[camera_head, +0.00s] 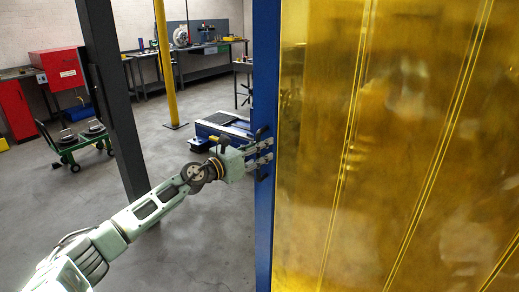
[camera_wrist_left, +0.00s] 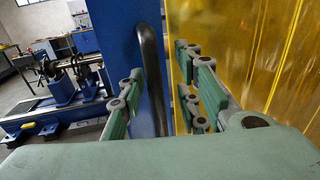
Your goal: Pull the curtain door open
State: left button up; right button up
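The curtain door is a yellow translucent sheet (camera_head: 400,150) with vertical seams, filling the right of the head view. A blue upright post (camera_head: 265,60) runs along its left edge. In the left wrist view, a black bar handle (camera_wrist_left: 151,75) stands on the blue post (camera_wrist_left: 115,30), with the yellow curtain (camera_wrist_left: 240,45) to its right. My left gripper (camera_head: 266,152) is at the post at handle height. Its green fingers are apart, one on each side of the handle, with visible space between them and it. My right gripper is not in view.
A dark post (camera_head: 112,90) stands left of the curtain, near my left arm. Behind are a yellow pole (camera_head: 165,65), a green cart (camera_head: 78,140), red cabinets (camera_head: 58,68), workbenches and a blue machine (camera_head: 225,127). The grey floor between is mostly open.

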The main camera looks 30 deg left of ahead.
pick_arm(q)
jog(key=v, duration=1.2)
dwell(0.6)
